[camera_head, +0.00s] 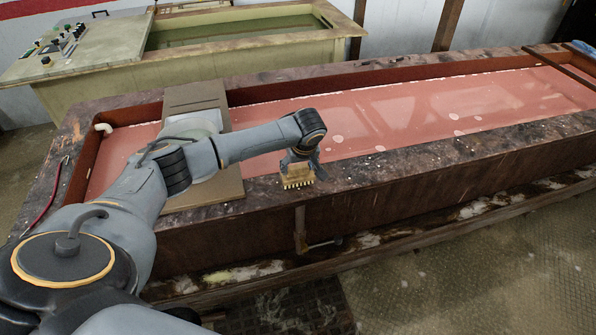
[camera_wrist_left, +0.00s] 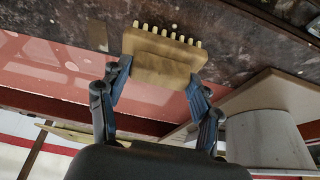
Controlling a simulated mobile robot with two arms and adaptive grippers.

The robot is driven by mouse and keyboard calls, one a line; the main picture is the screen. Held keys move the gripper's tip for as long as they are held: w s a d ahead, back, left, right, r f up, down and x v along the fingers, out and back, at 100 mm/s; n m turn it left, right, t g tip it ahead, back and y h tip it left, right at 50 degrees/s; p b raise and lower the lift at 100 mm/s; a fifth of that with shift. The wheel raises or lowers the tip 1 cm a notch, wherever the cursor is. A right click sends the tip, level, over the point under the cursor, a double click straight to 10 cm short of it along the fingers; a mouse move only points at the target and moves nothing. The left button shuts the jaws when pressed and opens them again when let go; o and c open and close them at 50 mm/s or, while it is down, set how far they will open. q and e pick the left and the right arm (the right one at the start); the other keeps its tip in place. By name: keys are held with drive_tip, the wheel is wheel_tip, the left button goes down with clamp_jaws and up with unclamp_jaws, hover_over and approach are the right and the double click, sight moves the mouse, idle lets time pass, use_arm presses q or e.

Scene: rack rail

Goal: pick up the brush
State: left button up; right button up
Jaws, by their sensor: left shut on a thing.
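The brush (camera_head: 297,177) is a small tan block with pale bristles along one side. In the head view it is just under my left gripper (camera_head: 300,160), at the near rim of the long trough. In the left wrist view the brush (camera_wrist_left: 163,58) sits between the two fingertips of my left gripper (camera_wrist_left: 155,80), which are shut on its sides. The bristles point away from the palm. Whether the brush touches the rim cannot be told. My right gripper is not in view.
The long trough (camera_head: 420,155) has a worn dark rim and a pink inside. A brown board (camera_head: 215,190) with a pale round thing lies across its left end. A greenish tank (camera_head: 240,60) with a control panel stands behind. The rim right of the brush is clear.

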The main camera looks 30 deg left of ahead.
sight(299, 168)
use_arm(q)
drive_tip(key=shift+r, duration=0.15)
drive_tip(key=shift+r, duration=0.25)
wheel_tip(299, 168, up, 2)
drive_tip(key=shift+r+b, duration=0.15)
drive_tip(key=shift+b, duration=0.25)
drive_tip(key=shift+s+d+r+b, duration=0.45)
drive_tip(key=shift+s+d+r, duration=0.75)
drive_tip(key=shift+s+r, duration=0.65)
drive_tip(key=shift+s+d+r+b, duration=0.4)
drive_tip(key=shift+s+d+r, duration=0.9)
drive_tip(key=shift+s, duration=0.9)
drive_tip(key=shift+s+d+r+b, duration=0.45)
drive_tip(key=shift+s+d+r, duration=0.6)
drive_tip(key=shift+s+r, duration=0.9)
drive_tip(key=shift+f, duration=0.15)
